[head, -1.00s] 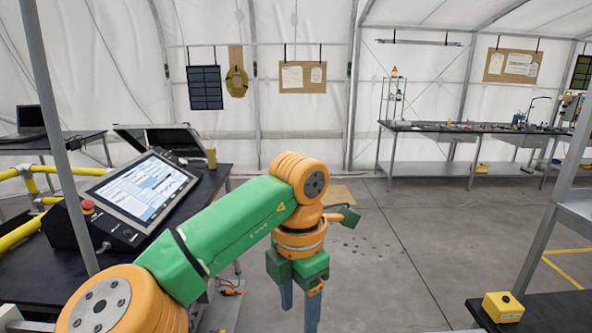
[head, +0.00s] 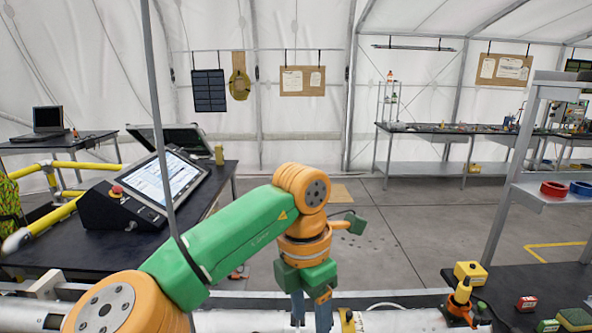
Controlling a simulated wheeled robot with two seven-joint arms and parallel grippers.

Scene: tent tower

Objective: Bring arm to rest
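My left arm comes in from the lower left, in green and orange. My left gripper (head: 311,309) points down in the middle of the head view, its two blue-grey fingers apart with nothing seen between them. The fingertips reach close to the bottom edge of the picture, in front of a pale horizontal bar or pipe. My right gripper is not in view.
A black table (head: 32,254) with a control console (head: 148,190) stands at left, beside a thin upright pole (head: 157,100). At right, a dark tabletop (head: 545,283) carries a yellow box (head: 470,271) and small blocks, below a grey shelf with red (head: 553,189) and blue rings. Open floor (head: 400,220) lies ahead.

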